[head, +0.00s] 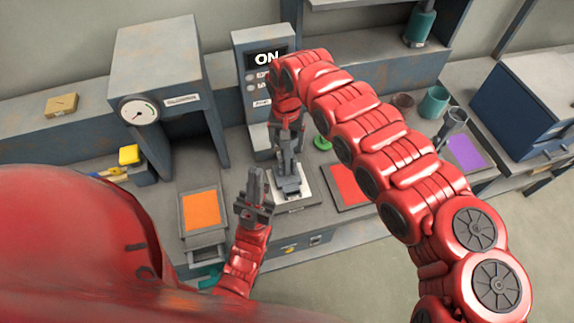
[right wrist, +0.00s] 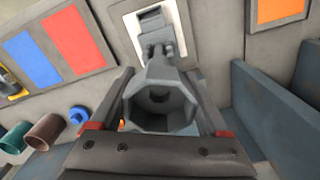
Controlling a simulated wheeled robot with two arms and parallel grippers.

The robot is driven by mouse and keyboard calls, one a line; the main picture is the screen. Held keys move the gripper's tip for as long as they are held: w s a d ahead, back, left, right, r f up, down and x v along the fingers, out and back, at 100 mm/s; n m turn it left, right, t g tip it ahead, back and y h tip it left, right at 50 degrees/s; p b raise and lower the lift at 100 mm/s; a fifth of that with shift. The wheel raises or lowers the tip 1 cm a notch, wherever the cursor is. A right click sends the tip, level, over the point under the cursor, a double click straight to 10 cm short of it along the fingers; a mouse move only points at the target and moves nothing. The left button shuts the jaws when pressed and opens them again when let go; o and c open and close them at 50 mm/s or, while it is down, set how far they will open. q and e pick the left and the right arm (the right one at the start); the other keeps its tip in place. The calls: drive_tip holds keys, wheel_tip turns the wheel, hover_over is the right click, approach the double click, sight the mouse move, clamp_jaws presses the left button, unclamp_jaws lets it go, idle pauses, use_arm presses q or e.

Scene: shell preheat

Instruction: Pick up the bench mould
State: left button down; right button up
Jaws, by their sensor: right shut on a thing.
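The bench mould (right wrist: 160,103) is a grey piece with an eight-sided hollow end and a narrower part reaching over a white-topped plate (right wrist: 182,45). In the head view the mould (head: 290,184) stands on the white plate in front of the machine with the ON display (head: 262,75). My right gripper (right wrist: 160,80) is shut on the mould, one finger on each side; in the head view the gripper (head: 288,150) is above it. My left gripper (head: 255,185) is to the left of the mould, pointing up, and its finger gap is unclear. I cannot tell whether the mould touches the plate.
An orange pad (head: 201,210) lies to the left, and a red pad (head: 348,184) and purple pad (head: 469,153) to the right. A gauge press (head: 160,80) stands at the left. A brown cup (head: 403,101) and teal cup (head: 434,102) stand at the right, near a dark blue box (head: 525,105).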

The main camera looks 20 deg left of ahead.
clamp_jaws()
drive_tip(key=shift+w+r, duration=0.1)
drive_tip(key=shift+r, duration=0.05)
